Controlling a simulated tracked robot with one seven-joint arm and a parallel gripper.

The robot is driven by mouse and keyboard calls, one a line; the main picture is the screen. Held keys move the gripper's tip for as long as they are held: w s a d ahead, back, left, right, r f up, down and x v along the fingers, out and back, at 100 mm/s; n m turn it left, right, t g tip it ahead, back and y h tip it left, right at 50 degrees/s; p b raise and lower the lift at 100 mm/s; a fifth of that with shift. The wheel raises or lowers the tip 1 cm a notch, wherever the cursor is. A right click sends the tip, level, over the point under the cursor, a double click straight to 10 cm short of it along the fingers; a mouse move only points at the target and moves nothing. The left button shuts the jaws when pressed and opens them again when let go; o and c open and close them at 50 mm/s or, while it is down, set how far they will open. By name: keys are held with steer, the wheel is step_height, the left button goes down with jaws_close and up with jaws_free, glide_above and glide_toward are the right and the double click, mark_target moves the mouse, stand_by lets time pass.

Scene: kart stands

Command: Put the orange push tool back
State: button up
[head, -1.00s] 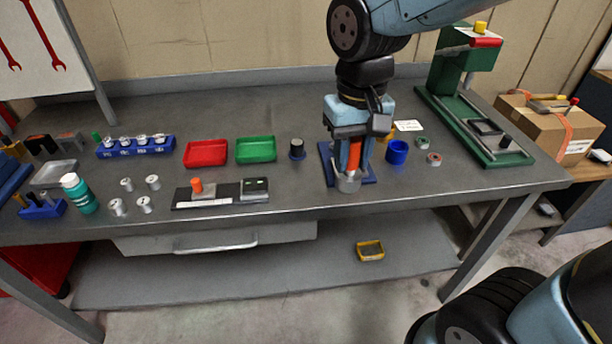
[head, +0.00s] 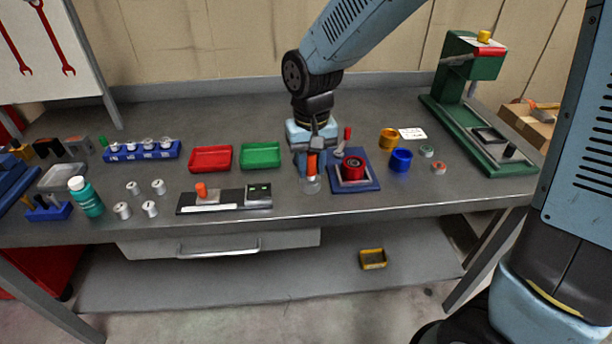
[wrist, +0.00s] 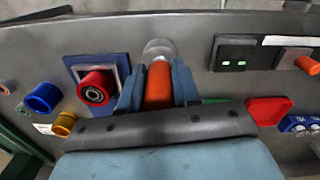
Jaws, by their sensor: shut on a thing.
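My gripper (head: 312,168) is shut on the orange push tool (wrist: 158,86). In the wrist view, its orange handle stands between my two blue fingers, with a pale round end (wrist: 159,48) beyond them. In the head view, the round end (head: 311,186) points down over the bench, left of the blue fixture (head: 372,184). I cannot tell whether it touches the bench. A red ring (head: 353,168) sits in the fixture. My gripper hides the bench behind it, and no rest for the tool shows clearly.
A blue ring (head: 401,160) and a yellow ring (head: 389,138) stand right of the fixture, before a green press (head: 470,110). A black gauge plate (head: 228,203), a green tray (head: 260,155) and a red tray (head: 211,158) lie to the left.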

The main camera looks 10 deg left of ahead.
mark_target(308, 177)
steer(key=shift+w+a+f, duration=0.25)
steer(key=shift+a+f, duration=0.05)
steer(key=shift+f, duration=0.15)
steer(key=shift+w+f, duration=0.1)
steer(key=shift+f, duration=1.55)
steer(key=shift+f, duration=0.1)
steer(key=o, duration=1.1)
steer(key=shift+c, duration=0.2)
step_height(308, 177, up, 12)
steer(key=shift+r, duration=0.15)
